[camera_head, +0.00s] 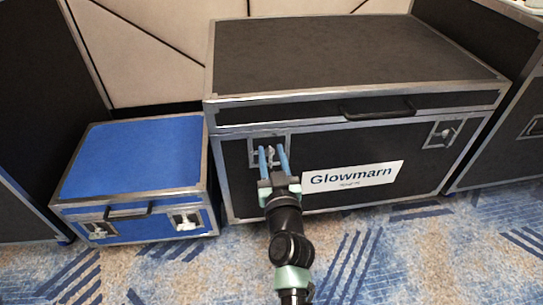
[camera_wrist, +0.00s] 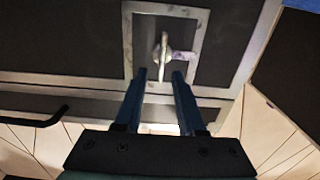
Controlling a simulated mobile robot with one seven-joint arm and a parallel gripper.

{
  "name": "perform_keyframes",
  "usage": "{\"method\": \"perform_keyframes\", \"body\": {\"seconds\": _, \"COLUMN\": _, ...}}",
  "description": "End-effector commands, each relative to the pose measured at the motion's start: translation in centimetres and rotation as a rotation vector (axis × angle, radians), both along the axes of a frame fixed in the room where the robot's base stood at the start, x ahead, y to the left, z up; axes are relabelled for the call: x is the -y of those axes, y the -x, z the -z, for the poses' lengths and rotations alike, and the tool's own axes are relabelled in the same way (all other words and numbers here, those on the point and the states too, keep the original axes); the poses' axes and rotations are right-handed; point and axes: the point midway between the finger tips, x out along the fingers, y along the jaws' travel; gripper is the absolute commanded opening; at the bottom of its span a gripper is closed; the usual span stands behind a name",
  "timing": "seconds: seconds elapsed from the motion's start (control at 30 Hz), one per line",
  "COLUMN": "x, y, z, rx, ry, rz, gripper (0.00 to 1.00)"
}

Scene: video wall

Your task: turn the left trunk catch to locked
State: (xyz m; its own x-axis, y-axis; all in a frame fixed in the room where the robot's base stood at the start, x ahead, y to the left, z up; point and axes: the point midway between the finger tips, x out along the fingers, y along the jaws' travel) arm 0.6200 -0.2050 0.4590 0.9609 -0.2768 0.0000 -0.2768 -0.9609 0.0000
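The black trunk (camera_head: 250,185) with metal edging and a "Glowmarn" label stands on the carpet, its lid down. Its left catch (camera_head: 270,152) sits in a metal plate on the front and is partly hidden by my gripper (camera_head: 272,149) in the head view. In the wrist view the left catch (camera_wrist: 163,50) shows a light-coloured turn piece standing roughly upright in its plate. My gripper (camera_wrist: 159,72) is open, its two blue fingers pointing at the catch. The turn piece shows just beyond the fingertips, in line with the gap between them. I cannot tell whether they touch it.
The trunk's right catch (camera_head: 445,132) and black lid handle (camera_head: 377,110) are to the right. A smaller blue case (camera_head: 135,160) stands close on the left. Dark cases (camera_head: 500,140) flank the trunk. Patterned carpet in front is free.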

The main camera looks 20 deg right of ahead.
Motion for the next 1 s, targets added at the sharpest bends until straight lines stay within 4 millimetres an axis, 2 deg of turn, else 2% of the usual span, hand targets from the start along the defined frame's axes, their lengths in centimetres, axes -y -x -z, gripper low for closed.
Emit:
{"method": "perform_keyframes", "body": {"seconds": 0.33, "x": 0.07, "y": -0.30, "z": -0.03, "rx": 0.000, "ry": 0.000, "rz": 0.000, "gripper": 0.39}}
{"method": "perform_keyframes", "body": {"seconds": 0.5, "x": 0.06, "y": -0.28, "z": -0.02, "rx": 0.000, "ry": 0.000, "rz": -0.001, "gripper": 0.08}}
{"method": "perform_keyframes", "body": {"seconds": 0.57, "x": 0.06, "y": -0.28, "z": -0.02, "rx": 0.000, "ry": 0.000, "rz": 0.000, "gripper": 0.00}}
{"method": "perform_keyframes", "body": {"seconds": 1.0, "x": 0.08, "y": -0.26, "z": 0.00, "rx": 0.003, "ry": -0.011, "rz": 0.000, "gripper": 0.00}}
